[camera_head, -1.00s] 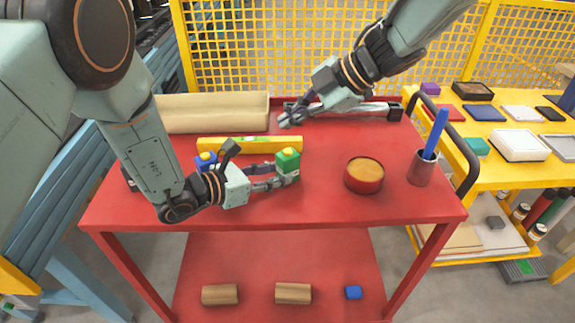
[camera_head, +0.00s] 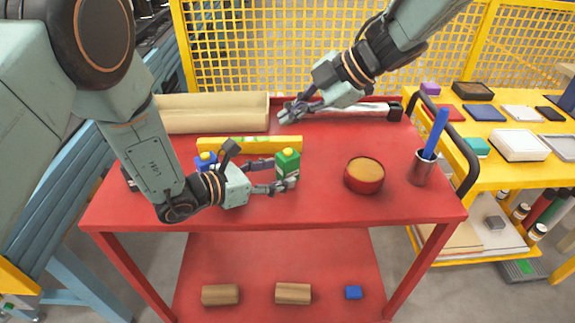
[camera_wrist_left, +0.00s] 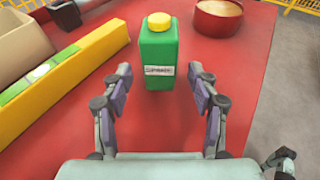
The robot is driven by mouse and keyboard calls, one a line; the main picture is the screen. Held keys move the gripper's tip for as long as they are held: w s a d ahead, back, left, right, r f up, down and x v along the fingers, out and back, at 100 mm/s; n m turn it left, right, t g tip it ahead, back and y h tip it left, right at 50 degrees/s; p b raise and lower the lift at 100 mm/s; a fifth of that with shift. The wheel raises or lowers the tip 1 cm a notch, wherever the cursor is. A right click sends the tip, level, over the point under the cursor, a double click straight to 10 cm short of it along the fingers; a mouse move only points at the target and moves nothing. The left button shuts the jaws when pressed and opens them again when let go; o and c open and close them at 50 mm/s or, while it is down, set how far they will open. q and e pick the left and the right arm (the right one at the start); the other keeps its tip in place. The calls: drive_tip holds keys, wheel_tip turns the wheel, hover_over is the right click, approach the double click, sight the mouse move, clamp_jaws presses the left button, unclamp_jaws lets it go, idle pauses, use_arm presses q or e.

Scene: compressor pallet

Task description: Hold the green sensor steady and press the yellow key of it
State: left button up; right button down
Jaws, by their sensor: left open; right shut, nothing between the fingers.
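The green sensor (camera_head: 287,167) stands upright on the red cart top (camera_head: 320,205), with a yellow key (camera_head: 288,151) on its top. In the left wrist view the sensor (camera_wrist_left: 159,50) shows a pale label, and its yellow key (camera_wrist_left: 159,20) is in full view. My left gripper (camera_head: 281,176) is open at the sensor's lower part. In the wrist view its fingers stand to the left and right of the sensor, with visible gaps. My right gripper (camera_head: 284,116) is shut and empty, above the cart behind the sensor.
A yellow level (camera_head: 250,145) lies behind the sensor. A blue item with a yellow top (camera_head: 206,161) stands left of it. A red round container (camera_head: 364,182) and a cup with a blue stick (camera_head: 421,168) are to the right. A beige bin (camera_head: 212,112) is at the back.

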use_arm(q)
drive_tip(key=shift+a, duration=0.1)
drive_tip(key=v, duration=1.2)
drive_tip(key=shift+r, duration=0.1)
drive_tip(key=shift+s, duration=0.1)
